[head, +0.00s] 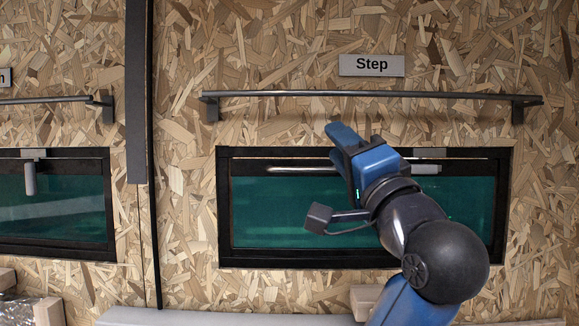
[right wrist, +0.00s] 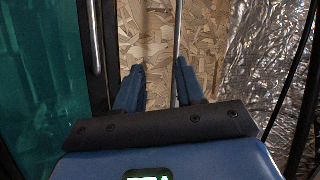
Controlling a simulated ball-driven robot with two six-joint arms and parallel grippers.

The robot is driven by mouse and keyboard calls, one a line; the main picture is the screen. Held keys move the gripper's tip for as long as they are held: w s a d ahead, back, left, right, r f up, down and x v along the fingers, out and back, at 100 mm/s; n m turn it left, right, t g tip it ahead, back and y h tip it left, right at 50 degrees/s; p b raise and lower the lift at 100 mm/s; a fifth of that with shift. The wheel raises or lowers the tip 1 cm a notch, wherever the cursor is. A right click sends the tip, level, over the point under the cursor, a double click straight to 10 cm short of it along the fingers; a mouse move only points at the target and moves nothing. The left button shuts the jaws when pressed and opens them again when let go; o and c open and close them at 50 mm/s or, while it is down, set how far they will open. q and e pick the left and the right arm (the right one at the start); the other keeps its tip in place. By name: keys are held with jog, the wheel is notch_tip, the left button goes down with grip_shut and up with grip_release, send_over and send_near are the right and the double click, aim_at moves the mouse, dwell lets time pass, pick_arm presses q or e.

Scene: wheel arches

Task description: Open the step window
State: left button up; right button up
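The step window (head: 270,212) is a wide teal pane in a black frame under the "Step" sign (head: 372,65). The pane looks shut in its frame. A pale handle (head: 426,169) lies sideways at its top edge, partly right of my gripper. My right gripper (head: 340,143) is in front of the window's upper middle, fingers towards the upper left. In the right wrist view its blue fingers (right wrist: 158,75) stand apart with nothing gripped; a thin metal rod (right wrist: 178,35) shows behind the gap, near the right finger. Contact with anything cannot be told. My left gripper is not in view.
A metal rail (head: 370,95) on brackets runs across the wall above the window. Another window (head: 60,205) with a hanging handle (head: 29,178) is at left, past a dark vertical post (head: 137,90). A pale ledge (head: 220,318) runs along the bottom.

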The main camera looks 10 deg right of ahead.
aim_at(304, 171)
jog(key=w+f+m+g, duration=0.3)
jog(key=f, duration=0.3)
jog(key=shift+m+g+h, duration=0.3)
jog(key=shift+m+g, duration=0.1)
jog(key=shift+m, duration=0.1)
jog(key=p+x, duration=0.4)
jog(key=x, duration=0.4)
jog(key=shift+w+a, duration=0.25)
jog(key=shift+w, duration=0.05)
jog(key=shift+p+x, duration=0.6)
jog(key=shift+x, duration=0.2)
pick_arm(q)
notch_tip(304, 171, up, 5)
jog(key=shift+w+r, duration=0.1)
pick_arm(e)
jog(key=shift+w, duration=0.15)
jog(key=shift+w, duration=0.1)
grip_shut()
